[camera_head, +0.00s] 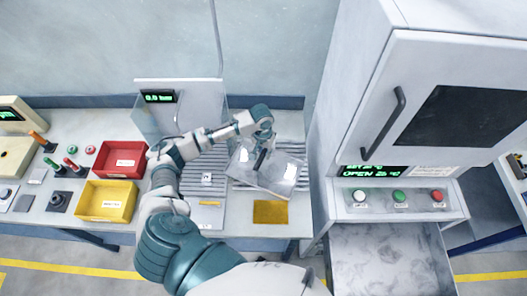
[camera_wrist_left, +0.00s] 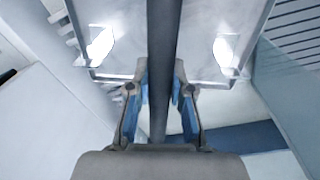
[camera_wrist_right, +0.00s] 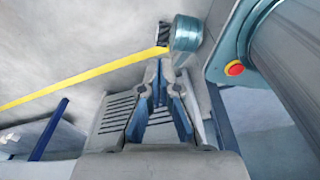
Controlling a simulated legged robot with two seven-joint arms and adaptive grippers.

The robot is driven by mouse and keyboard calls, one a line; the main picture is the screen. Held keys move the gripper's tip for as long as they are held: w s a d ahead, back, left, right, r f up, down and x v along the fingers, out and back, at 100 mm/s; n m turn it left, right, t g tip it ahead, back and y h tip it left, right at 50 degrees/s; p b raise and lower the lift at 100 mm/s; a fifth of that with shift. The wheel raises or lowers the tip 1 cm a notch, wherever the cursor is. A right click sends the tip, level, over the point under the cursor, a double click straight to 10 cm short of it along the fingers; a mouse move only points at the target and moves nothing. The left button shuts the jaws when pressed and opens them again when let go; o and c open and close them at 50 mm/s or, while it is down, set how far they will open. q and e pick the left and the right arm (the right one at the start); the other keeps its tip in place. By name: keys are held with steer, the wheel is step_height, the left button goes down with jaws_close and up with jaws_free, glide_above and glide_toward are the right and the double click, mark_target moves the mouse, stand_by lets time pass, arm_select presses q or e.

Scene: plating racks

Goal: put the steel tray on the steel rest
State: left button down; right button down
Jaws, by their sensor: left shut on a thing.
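The steel tray (camera_head: 262,180) is a shiny flat plate with a dark bar handle, slightly tilted over the right part of the bench. In the left wrist view, the tray (camera_wrist_left: 205,58) has two bright openings beside the bar. My left gripper (camera_head: 262,148) is shut on this dark bar (camera_wrist_left: 162,75), one finger on each side. Grey slatted racks lie under and behind the tray (camera_head: 290,147) and left of it (camera_head: 203,163); I cannot tell which is the steel rest. My right gripper (camera_wrist_right: 158,68) looks shut and empty, tips close together.
A red bin (camera_head: 121,160) and a yellow bin (camera_head: 107,202) stand left of my arm. A yellow pad (camera_head: 270,212) lies in front of the tray. A white machine (camera_head: 400,110) with a handle and buttons stands right. A clear panel stands behind my forearm.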

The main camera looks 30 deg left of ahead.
arm_select(q)
steer(key=shift+d, duration=0.15)
steer(key=c, duration=1)
jaws_free()
steer(key=shift+c, duration=0.2)
steer(key=shift+a+f, duration=0.1)
steer(key=shift+a, duration=0.45)
step_height(320, 180, up, 12)
steer(key=b, duration=0.1)
steer(key=shift+a, duration=0.25)
arm_select(e)
steer(key=shift+d+f, duration=0.5)
steer(key=shift+f, duration=0.05)
steer(key=shift+a, duration=0.1)
